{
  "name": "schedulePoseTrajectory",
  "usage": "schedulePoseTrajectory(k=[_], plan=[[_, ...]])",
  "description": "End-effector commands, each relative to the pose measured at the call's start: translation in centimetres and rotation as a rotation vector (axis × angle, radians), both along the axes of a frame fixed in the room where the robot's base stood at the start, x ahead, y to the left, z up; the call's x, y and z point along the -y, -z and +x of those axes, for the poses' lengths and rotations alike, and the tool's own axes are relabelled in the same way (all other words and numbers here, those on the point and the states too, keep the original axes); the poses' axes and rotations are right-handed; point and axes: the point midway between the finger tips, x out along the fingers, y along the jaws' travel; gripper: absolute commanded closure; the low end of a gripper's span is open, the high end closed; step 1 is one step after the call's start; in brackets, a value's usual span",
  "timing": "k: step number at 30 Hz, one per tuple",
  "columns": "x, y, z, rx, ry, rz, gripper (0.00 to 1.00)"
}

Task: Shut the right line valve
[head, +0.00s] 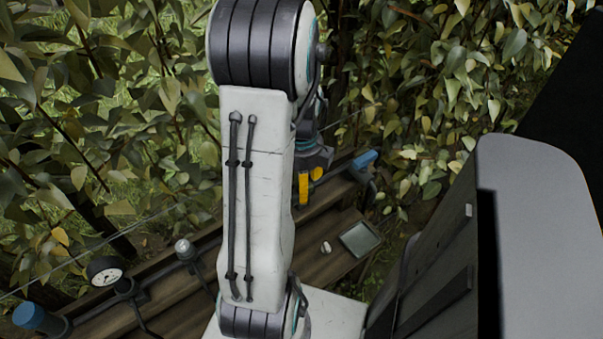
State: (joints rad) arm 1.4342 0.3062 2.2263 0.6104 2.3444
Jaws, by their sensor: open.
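My gripper (310,181) is in the middle of the head view, partly hidden behind my own white arm. Two yellow parts at its lower end look like its fingers; they are apart, with nothing seen between them. A blue-ended fitting (365,160) with a dark curved pipe stands at the right end of the wooden plank and looks like the right line valve. It is to the right of my gripper, apart from it in the picture. The setting of its handle is too small to tell. Another blue fitting (37,319) is at the lower left.
The wooden plank (325,266) runs from lower left to upper right. On it are a round gauge (105,270), a pale knob (184,248), a small white piece (326,247) and a grey-green plate (360,238). Leafy branches (440,85) and a thin wire stand behind.

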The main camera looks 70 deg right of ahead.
Motion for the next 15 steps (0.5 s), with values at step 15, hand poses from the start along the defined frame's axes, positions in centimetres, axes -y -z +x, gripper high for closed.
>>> schedulePoseTrajectory(k=[15], plan=[[0.2, -7.4, 0.0, 0.001, 0.0, -0.007, 0.42]])
